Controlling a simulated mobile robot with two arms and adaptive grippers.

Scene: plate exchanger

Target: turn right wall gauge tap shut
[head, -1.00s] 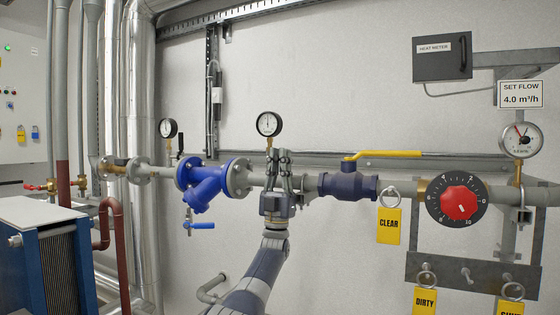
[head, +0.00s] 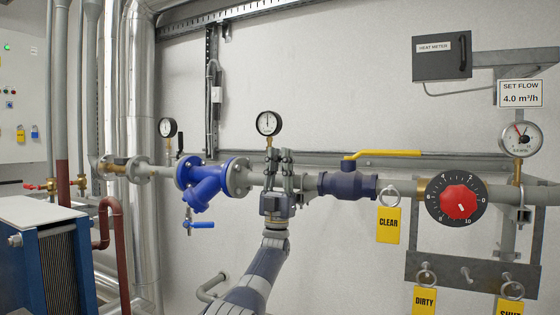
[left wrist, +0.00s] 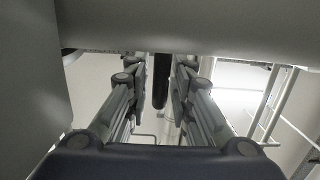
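The right wall gauge (head: 269,123) is a round white dial with a black rim, above the grey horizontal pipe. Its tap is hidden in the head view behind my left gripper (head: 278,154), which points up in front of the pipe just below the dial. In the left wrist view, a dark upright bar (left wrist: 161,84), which looks like the tap's lever, stands between the fingers of my left gripper (left wrist: 161,88). The fingers are apart, with a narrow gap on each side of the bar. My right gripper is not in view.
A left gauge (head: 168,127) has a black lever (head: 181,143) beside it. A blue strainer (head: 205,185) lies left of my gripper. A ball valve with a yellow handle (head: 385,154), a CLEAR tag (head: 389,225) and a red dial (head: 460,202) lie to the right.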

